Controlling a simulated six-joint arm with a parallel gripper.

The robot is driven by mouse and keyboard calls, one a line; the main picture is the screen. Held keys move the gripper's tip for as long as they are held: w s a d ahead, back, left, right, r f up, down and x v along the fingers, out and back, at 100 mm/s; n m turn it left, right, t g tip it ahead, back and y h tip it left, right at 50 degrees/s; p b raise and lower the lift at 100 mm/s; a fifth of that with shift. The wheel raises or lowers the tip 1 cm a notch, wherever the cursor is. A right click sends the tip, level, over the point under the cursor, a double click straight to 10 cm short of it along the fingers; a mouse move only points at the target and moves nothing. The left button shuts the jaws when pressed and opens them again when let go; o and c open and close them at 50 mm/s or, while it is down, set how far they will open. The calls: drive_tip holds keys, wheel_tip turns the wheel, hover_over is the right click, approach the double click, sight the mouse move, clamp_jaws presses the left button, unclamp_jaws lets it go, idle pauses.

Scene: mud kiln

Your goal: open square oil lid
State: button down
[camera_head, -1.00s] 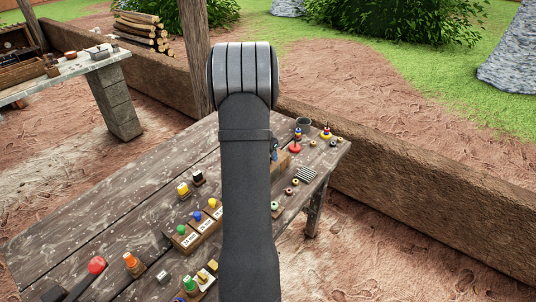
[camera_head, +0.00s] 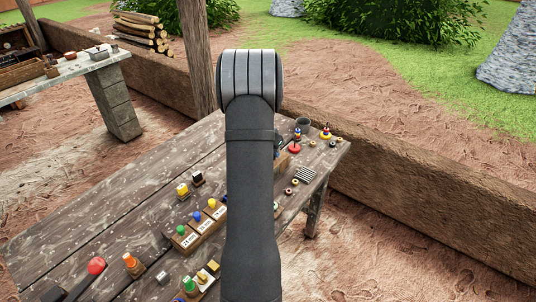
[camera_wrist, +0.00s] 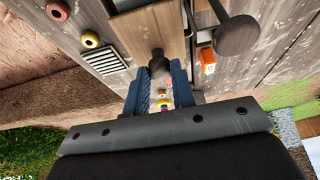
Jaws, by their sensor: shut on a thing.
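In the wrist view, my gripper (camera_wrist: 159,78) has its two blue fingers on either side of a dark round knob (camera_wrist: 158,65). It is shut on this knob. The knob sits against a light-brown wooden panel (camera_wrist: 150,35), which looks like the lid. Whether the panel is lifted or seated cannot be told. In the head view my arm hides most of this spot; only a bit of a wooden box (camera_head: 283,160) shows at the arm's right edge.
The weathered wooden table (camera_head: 110,215) carries labelled blocks with coloured knobs (camera_head: 198,232). Ring stacks (camera_head: 326,132), a dark cup (camera_head: 303,124) and a striped block (camera_head: 306,173) stand right of my arm. An orange item (camera_wrist: 207,60) lies near the panel in the wrist view.

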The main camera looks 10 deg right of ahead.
drive_tip(key=w+d, duration=0.3)
drive_tip(key=shift+w+d, duration=0.3)
drive_tip(key=shift+w, duration=0.05)
drive_tip(key=c, duration=1.2)
unclamp_jaws()
drive_tip(key=shift+r, duration=0.1)
drive_tip(key=v, duration=1.7)
